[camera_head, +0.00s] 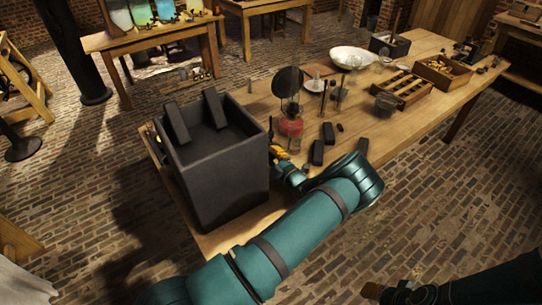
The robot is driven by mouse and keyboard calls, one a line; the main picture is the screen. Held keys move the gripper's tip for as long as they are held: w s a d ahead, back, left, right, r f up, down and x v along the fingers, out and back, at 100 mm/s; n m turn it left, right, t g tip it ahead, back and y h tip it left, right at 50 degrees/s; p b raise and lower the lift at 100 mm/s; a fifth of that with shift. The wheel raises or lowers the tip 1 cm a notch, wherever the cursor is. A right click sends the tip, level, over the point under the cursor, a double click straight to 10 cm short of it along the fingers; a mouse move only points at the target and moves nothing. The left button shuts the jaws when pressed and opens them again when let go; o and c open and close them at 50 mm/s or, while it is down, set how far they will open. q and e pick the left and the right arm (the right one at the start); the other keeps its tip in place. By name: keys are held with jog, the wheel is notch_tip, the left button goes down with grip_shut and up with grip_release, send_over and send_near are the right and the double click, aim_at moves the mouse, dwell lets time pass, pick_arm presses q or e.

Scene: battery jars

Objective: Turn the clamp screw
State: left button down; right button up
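A large dark grey box-shaped jar (215,175) stands at the near left end of the wooden table, with two black upright blocks (212,108) at its top. My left arm reaches across in front of it, and my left gripper (279,158) is at the jar's right side. Small brass-yellow parts show there; I cannot tell whether they are fingertips or a screw. The clamp screw cannot be clearly made out, nor whether the gripper touches the jar. My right gripper (375,291) is low at the bottom right, away from the table; its fingers are too dark to read.
On the table (215,244), a red-based lamp (290,130) with a dark round disc stands right of the jar. Black blocks (318,152) lie nearby. Farther back are a white bowl (353,57), a slotted wooden rack (402,91) and a wooden crate (443,72).

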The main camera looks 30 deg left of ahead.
pick_arm(q)
jog(key=shift+w+r+m, duration=0.1)
jog(key=shift+m, duration=0.9)
jog(key=c, duration=0.6)
grip_release()
jog(key=v, duration=1.2)
